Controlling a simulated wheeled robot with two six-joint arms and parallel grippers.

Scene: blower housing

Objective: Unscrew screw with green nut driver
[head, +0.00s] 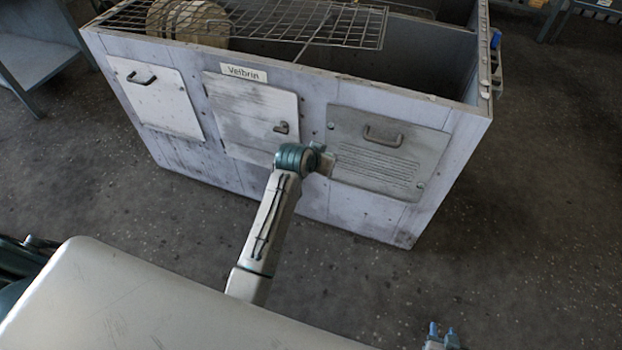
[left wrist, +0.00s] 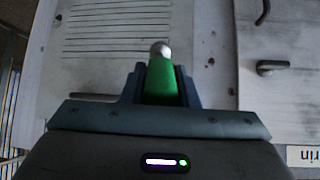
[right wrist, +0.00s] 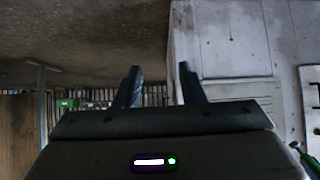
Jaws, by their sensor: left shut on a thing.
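My left gripper (left wrist: 160,90) is shut on the green nut driver (left wrist: 161,82). The driver's round silver tip points away from the gripper, toward the front of the grey housing (head: 310,200). In the head view my left wrist hides the driver, in front of the right-hand panel (head: 375,160). That panel, with a handle and printed lines, shows in the left wrist view (left wrist: 105,35). A small dark dot (left wrist: 211,62) lies right of the tip; I cannot tell if it is a screw. My right gripper (head: 442,334) is open and empty at the bottom right, apart from the housing.
The housing also has a middle panel (head: 250,115) and a left panel (head: 155,97), both with handles. Open floor (head: 540,230) lies to the right.

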